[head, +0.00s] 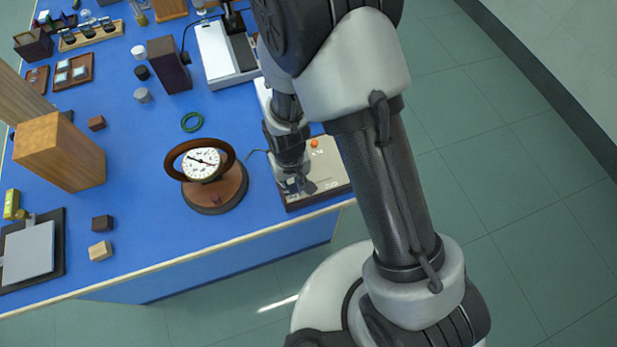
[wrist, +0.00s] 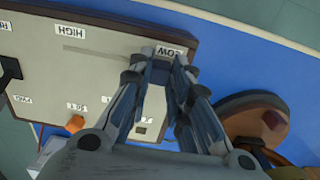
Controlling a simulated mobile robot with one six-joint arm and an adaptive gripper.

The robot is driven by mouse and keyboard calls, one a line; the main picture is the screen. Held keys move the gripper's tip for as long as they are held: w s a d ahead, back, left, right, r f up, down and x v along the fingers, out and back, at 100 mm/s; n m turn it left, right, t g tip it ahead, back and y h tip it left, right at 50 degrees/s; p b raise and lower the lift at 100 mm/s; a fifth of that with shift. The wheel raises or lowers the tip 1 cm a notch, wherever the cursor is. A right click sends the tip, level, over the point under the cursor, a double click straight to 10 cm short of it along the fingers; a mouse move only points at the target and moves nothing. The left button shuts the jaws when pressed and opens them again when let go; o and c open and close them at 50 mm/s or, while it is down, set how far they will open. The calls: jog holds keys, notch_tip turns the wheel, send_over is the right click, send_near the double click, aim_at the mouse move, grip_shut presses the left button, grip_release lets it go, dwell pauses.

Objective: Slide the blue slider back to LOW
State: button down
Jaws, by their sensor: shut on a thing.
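A pale control panel (head: 325,165) with a dark edge lies at the blue bench's front right corner; it also shows in the wrist view (wrist: 100,55). Its HIGH label (wrist: 70,32) is at left and its LOW label (wrist: 172,50) is right at my fingertips. My gripper (wrist: 160,68) points down onto the panel at the LOW end, its fingers closed around the blue slider, which they mostly hide. In the head view my gripper (head: 298,185) is low over the panel's left part, and the slider cannot be made out there.
An orange knob (head: 314,143) stands on the panel behind my gripper. A round dial gauge (head: 201,163) on a wooden base stands close to the left. A wooden block (head: 60,150) and small cubes lie farther left. The bench's front edge is near the panel.

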jog(key=shift+s+a, duration=0.1)
jog(key=shift+a, duration=0.4)
jog(key=shift+d, duration=0.15)
jog(key=c, duration=1.5)
grip_release()
jog(key=shift+a, duration=0.2)
notch_tip(320, 180, up, 12)
